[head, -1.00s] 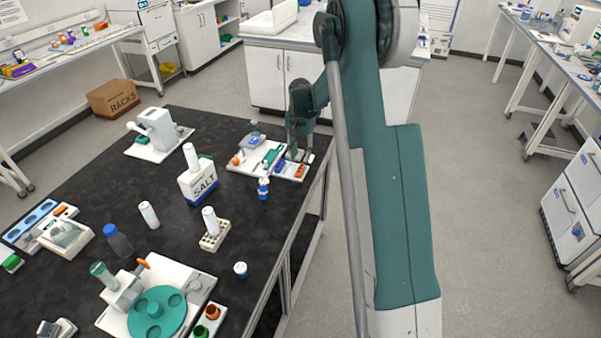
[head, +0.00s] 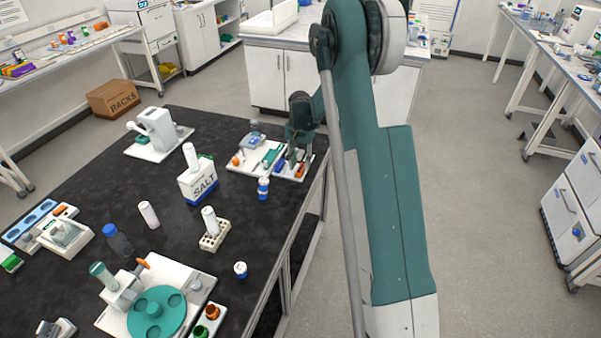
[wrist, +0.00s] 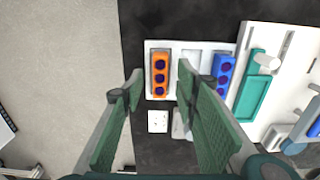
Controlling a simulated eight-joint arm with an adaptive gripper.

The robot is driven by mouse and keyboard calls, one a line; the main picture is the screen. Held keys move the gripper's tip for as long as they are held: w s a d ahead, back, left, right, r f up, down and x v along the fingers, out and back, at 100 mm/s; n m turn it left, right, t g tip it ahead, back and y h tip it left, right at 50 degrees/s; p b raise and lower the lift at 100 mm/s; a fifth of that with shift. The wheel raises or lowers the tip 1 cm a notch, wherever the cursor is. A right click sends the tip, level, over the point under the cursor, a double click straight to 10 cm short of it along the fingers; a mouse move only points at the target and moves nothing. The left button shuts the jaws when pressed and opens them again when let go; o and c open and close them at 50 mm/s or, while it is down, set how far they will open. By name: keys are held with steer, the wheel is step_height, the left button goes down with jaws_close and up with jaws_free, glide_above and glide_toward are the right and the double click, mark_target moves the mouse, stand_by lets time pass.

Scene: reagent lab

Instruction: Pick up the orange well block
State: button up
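The orange well block (wrist: 160,74) has a row of dark round wells and sits upright in the left slot of a white rack (wrist: 195,48) in the wrist view. In the head view the orange block (head: 299,171) shows at the rack's right end, below my gripper (head: 297,158). In the wrist view my gripper (wrist: 159,76) is open and empty. Its green fingers lie one on each side of the orange block, with visible gaps to both. I cannot tell how far above the block the fingertips are.
A blue well block (wrist: 222,70) stands in the same rack, right of the right finger. A white board with a teal tray (wrist: 250,85) adjoins it. A blue-and-white bottle (head: 263,188) stands in front. The table edge is close on the right in the head view.

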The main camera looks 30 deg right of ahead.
mark_target(300, 170)
steer(key=shift+f, duration=1.3)
steer(key=c, duration=0.9)
